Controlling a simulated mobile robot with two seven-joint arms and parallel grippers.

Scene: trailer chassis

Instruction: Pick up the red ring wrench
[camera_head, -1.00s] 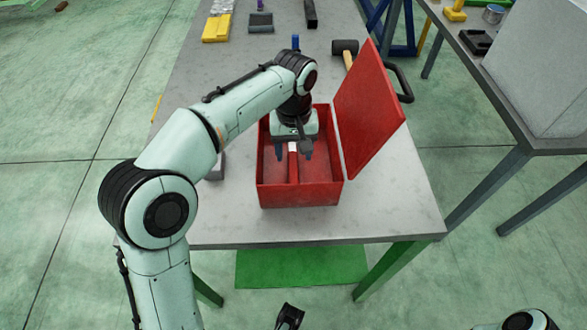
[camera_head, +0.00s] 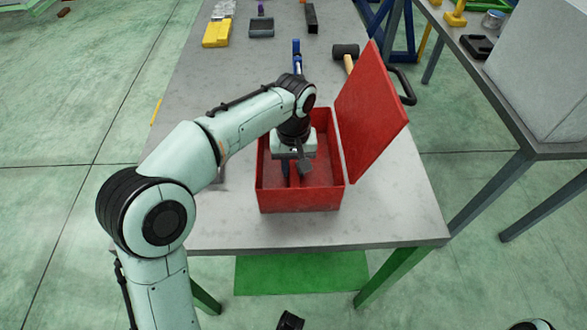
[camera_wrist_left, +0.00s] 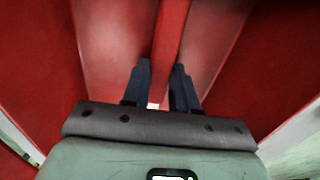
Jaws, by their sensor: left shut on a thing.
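An open red toolbox (camera_head: 300,201) stands on the grey table, its lid (camera_head: 369,112) raised on the right. My left gripper (camera_head: 294,172) points down into it from above. In the left wrist view its two dark fingers (camera_wrist_left: 161,85) are shut on a red bar (camera_wrist_left: 171,35) running lengthwise between them, with a small white patch at the fingers. I cannot tell whether this bar is the red ring wrench or a part of the box. No ring end shows, and the hand hides much of the box's inside. My right gripper is not clearly in view.
A mallet (camera_head: 346,52) lies behind the lid. A blue tool (camera_head: 296,52) lies behind the box. The table (camera_head: 228,225) is clear in front of the box.

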